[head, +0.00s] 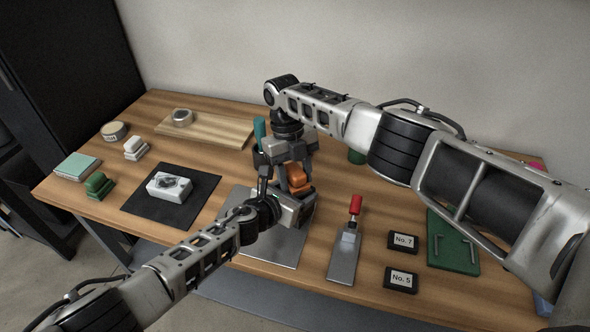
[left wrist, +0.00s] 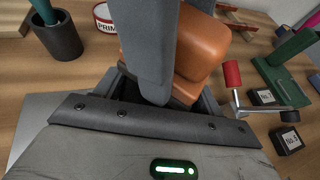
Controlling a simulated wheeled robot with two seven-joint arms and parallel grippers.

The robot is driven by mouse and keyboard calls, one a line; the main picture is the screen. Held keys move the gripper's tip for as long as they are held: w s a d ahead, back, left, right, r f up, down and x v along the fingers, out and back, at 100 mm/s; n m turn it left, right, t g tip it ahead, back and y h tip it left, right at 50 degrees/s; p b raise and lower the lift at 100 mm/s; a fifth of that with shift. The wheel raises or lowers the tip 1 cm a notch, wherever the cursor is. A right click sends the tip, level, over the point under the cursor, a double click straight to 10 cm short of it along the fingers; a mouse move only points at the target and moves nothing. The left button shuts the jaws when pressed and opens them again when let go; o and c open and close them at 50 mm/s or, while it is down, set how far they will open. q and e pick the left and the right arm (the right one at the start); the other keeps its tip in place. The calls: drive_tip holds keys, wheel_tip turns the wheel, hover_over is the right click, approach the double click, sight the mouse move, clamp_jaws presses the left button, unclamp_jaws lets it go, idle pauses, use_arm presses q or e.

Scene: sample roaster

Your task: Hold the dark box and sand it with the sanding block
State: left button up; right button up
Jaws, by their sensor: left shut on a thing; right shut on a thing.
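The orange sanding block (head: 299,183) is in the middle of the bench in the head view. My right gripper (head: 293,176) reaches down from above and is shut on it. In the left wrist view the orange block (left wrist: 203,45) fills the top middle, with a grey finger of the right gripper in front. My left gripper (head: 296,200) is low, just under and in front of the block, over a grey metal plate (head: 272,250). It is shut on a dark thing, apparently the dark box, mostly hidden by fingers and block. I cannot tell whether block and box touch.
A green board (head: 455,255) lies further right. A black mat (head: 195,205) with a white box (head: 168,187) is at left. A wooden board (head: 220,132) is behind.

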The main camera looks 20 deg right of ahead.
sight(296, 179)
drive_tip(key=shift+s, duration=0.15)
idle(0.4)
drive_tip(key=shift+s+f, duration=0.15)
drive_tip(key=shift+s, duration=0.65)
drive_tip(key=shift+s+a+f, duration=0.1)
drive_tip(key=shift+s+a, duration=0.2)
drive_tip(key=shift+s, duration=0.5)
drive_tip(key=shift+w+d, duration=0.15)
drive_tip(key=shift+w, duration=1.35)
drive_tip(key=shift+s+f, duration=0.1)
drive_tip(key=shift+s, duration=0.05)
drive_tip(key=shift+s+r, duration=0.2)
drive_tip(key=shift+s, duration=1.15)
drive_tip(key=shift+w+r, duration=0.15)
drive_tip(key=shift+w, duration=1.4)
drive_tip(key=shift+s, duration=0.1)
